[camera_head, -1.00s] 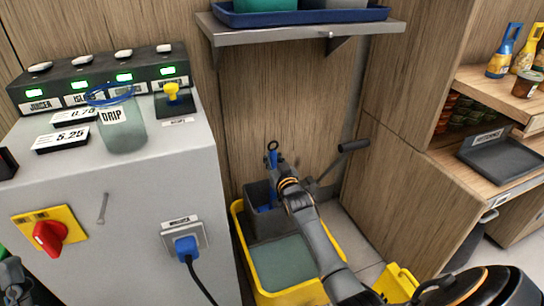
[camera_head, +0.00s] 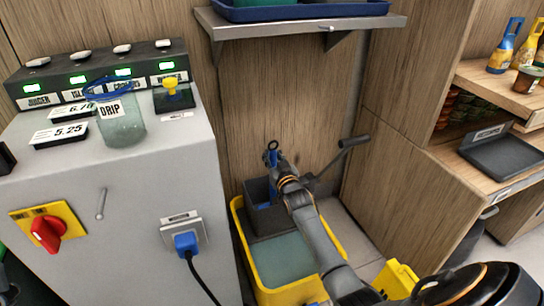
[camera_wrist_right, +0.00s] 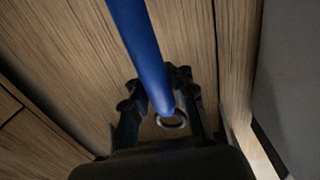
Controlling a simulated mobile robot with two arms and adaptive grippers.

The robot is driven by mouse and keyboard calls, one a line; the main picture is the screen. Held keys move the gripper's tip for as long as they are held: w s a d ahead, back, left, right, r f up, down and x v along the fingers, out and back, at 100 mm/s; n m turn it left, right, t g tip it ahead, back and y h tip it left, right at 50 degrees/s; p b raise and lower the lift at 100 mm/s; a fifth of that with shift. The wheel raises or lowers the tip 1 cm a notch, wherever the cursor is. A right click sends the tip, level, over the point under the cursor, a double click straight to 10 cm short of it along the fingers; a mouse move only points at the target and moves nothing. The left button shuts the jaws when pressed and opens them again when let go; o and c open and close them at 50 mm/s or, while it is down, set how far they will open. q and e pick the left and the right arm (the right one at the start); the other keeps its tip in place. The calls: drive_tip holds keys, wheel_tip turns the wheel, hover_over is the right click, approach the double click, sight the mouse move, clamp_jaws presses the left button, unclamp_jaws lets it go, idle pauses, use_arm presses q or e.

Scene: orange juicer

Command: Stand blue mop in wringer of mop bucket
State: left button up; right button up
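The blue mop (camera_head: 271,157) stands about upright, with its ringed handle top above the wringer and its lower part going down into the wringer area. My right gripper (camera_head: 282,166) is at the upper handle. In the right wrist view, the blue handle (camera_wrist_right: 142,50) runs between my right gripper's fingers (camera_wrist_right: 157,88), whose tips sit close against both sides. The grey wringer (camera_head: 256,190) is at the back of the yellow mop bucket (camera_head: 241,247). The mop head is hidden. My left gripper does not show.
A grey machine cabinet (camera_head: 120,200) stands close left of the bucket, with a blue plug (camera_head: 186,243) and cord. A wringer lever (camera_head: 353,142) sticks out right. A wall shelf (camera_head: 300,28) hangs above. A wooden counter (camera_head: 400,210) stands right.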

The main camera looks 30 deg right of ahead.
drive_tip(key=o, duration=0.3)
drive_tip(key=shift+o, duration=0.4)
drive_tip(key=shift+f, duration=0.15)
drive_tip(key=v, duration=1.2)
